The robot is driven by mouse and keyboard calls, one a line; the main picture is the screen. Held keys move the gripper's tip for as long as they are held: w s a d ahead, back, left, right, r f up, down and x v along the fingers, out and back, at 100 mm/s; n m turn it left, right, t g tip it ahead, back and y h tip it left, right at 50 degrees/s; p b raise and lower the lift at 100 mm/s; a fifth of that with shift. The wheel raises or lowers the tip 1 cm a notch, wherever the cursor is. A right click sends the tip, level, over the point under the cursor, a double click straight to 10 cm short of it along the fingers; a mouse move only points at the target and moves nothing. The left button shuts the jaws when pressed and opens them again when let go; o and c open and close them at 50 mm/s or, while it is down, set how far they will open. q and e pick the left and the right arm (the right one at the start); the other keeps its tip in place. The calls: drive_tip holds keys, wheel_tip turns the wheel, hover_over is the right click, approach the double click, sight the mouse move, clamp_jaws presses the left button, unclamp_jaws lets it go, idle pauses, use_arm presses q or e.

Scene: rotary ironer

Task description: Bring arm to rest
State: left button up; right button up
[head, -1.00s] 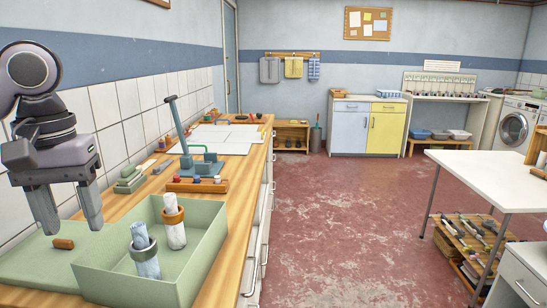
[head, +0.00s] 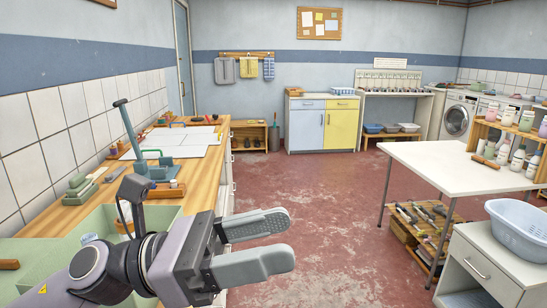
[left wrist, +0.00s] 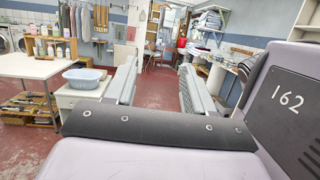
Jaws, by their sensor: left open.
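My left gripper (head: 287,240) is in the lower middle of the head view. It is open, with nothing between its two grey fingers, which point to the right, past the front edge of the counter (head: 215,150) and over the red floor. Its arm reaches across the green tray (head: 30,254) and hides much of it. In the left wrist view the gripper (left wrist: 158,75) shows two parted fingers with open floor between them. My right gripper is not in view.
A blue-handled press tool (head: 155,165) and white sheets (head: 185,138) lie farther back on the counter. A white table (head: 440,165) and a blue basket (head: 520,228) on a cabinet stand at right. The floor (head: 310,190) between is clear.

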use_arm(q)
drive_tip(key=w+a+f+n+t+y, duration=0.1)
drive_tip(key=w+a+n+t+y, duration=0.15)
drive_tip(key=n+t, duration=0.7)
drive_tip(key=w+a+f+n+t+y, duration=0.1)
drive_tip(key=w+a+n+t+y, duration=0.2)
drive_tip(key=n+t, duration=0.7)
drive_tip(key=w+a+f+n+g+y, duration=0.1)
drive_tip(key=a+f+n+y, duration=0.5)
drive_tip(key=n, duration=0.4)
drive_tip(key=w+a+f+n+g+y, duration=0.25)
drive_tip(key=f+n+y, duration=0.45)
drive_tip(key=n, duration=0.4)
drive_tip(key=s+a+f+n+g+y, duration=0.1)
drive_tip(key=s+a+f+n+g, duration=0.25)
drive_tip(key=s+f, duration=0.45)
drive_tip(key=s+a+f+n+g+y, duration=0.1)
drive_tip(key=s+a+f+n+g, duration=0.1)
drive_tip(key=s+f+n+g, duration=0.4)
drive_tip(key=s+a+f+n+g, duration=0.2)
drive_tip(key=s+a+f+g, duration=0.1)
drive_tip(key=s+f, duration=0.6)
drive_tip(key=w+d+f+t+h, duration=0.1)
drive_tip(key=w+d+f+t, duration=0.2)
drive_tip(key=w+f+t, duration=0.3)
drive_tip(key=shift+w+d+f+h, duration=0.2)
drive_tip(key=shift+f+h, duration=0.15)
drive_tip(key=shift+f, duration=1.1)
drive_tip(key=shift+t, duration=0.25)
